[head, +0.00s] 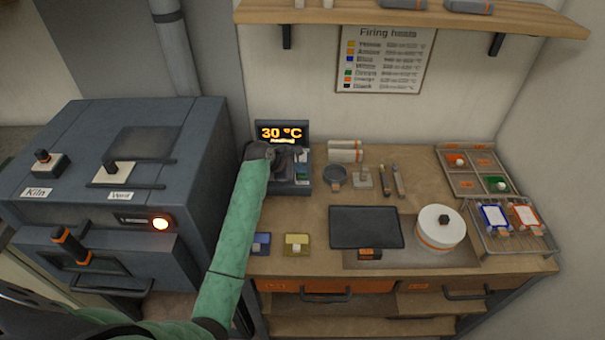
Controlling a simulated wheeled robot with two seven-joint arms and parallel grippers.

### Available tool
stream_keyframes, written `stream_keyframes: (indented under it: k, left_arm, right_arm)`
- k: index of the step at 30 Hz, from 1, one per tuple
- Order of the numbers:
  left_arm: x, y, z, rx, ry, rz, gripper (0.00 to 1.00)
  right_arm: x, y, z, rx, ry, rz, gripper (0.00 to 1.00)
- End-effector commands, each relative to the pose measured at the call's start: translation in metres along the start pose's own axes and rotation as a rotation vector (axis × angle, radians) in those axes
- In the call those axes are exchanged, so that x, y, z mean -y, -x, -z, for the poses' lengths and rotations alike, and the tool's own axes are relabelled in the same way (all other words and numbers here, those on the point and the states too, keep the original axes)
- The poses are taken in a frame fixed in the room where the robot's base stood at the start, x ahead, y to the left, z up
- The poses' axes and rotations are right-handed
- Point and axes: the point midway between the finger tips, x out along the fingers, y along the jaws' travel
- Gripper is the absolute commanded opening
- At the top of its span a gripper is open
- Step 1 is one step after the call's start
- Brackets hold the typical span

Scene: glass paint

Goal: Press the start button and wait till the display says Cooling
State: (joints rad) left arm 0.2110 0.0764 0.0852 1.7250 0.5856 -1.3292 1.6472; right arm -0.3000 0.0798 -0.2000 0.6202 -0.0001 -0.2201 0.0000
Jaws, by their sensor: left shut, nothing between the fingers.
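My right gripper is out of view.
The dark kiln (100,190) stands at left with a lit orange lamp (160,224). The bench holds a dark slab (366,228), a white round pot (441,228) and a wire rack (505,243) with two framed pieces. A firing chart (385,60) hangs behind.

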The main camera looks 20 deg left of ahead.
Motion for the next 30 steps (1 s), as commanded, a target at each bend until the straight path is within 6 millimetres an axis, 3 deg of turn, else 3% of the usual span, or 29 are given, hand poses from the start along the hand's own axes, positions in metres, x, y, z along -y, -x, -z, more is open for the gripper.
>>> stream_keyframes:
  k: [30]
  left_arm:
    - [-0.008,0.011,-0.008,0.000,0.000,0.000,0.00]
  right_arm:
    - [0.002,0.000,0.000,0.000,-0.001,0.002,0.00]
